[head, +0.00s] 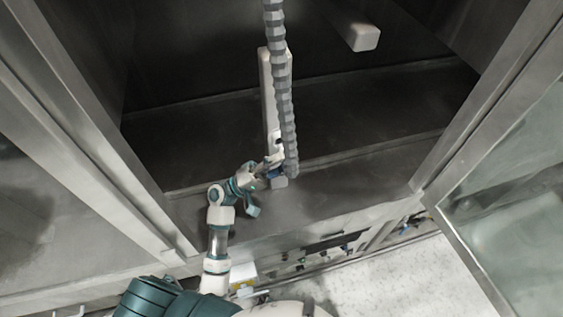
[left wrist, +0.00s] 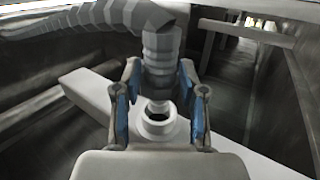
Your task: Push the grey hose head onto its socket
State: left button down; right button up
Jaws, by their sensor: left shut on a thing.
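The grey ribbed hose (head: 281,75) hangs from the top of the head view down to my left gripper (head: 275,172). In the left wrist view, the hose head (left wrist: 161,80) is between the blue-padded fingers of my left gripper (left wrist: 160,108), which is shut on it. The socket (left wrist: 158,126), a pale round ring, shows just below the hose head. Its dark opening is partly visible, so the head looks apart from it or only at its rim. Any contact behind the rim is hidden. My right gripper is not in view.
A long white bar (head: 267,95) runs behind the hose; a white bar (left wrist: 90,92) also crosses the left wrist view. A second white block (head: 362,38) juts in at the upper right. Metal door frames (head: 480,110) bound the dark washer opening, with free room right of the hose.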

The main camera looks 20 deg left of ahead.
pick_arm(q)
jog(key=shift+w+a+b, duration=0.8)
jog(key=shift+w+b, duration=0.05)
jog(key=shift+w, duration=0.3)
dwell(0.8)
jog(key=c, duration=0.6)
grip_release()
jog(key=shift+s+d, duration=0.6)
jog(key=shift+s, duration=0.3)
jog(key=shift+s+d, duration=0.65)
jog(key=shift+s, duration=0.2)
jog(key=shift+s+d, duration=0.6)
jog(key=shift+s, duration=0.3)
jog(key=shift+s+d+b, duration=0.3)
jog(key=shift+s+d, duration=0.35)
jog(key=shift+s, duration=0.35)
jog(key=shift+s+d+b, duration=0.25)
jog(key=shift+s+d, duration=0.4)
jog(key=shift+s, duration=0.3)
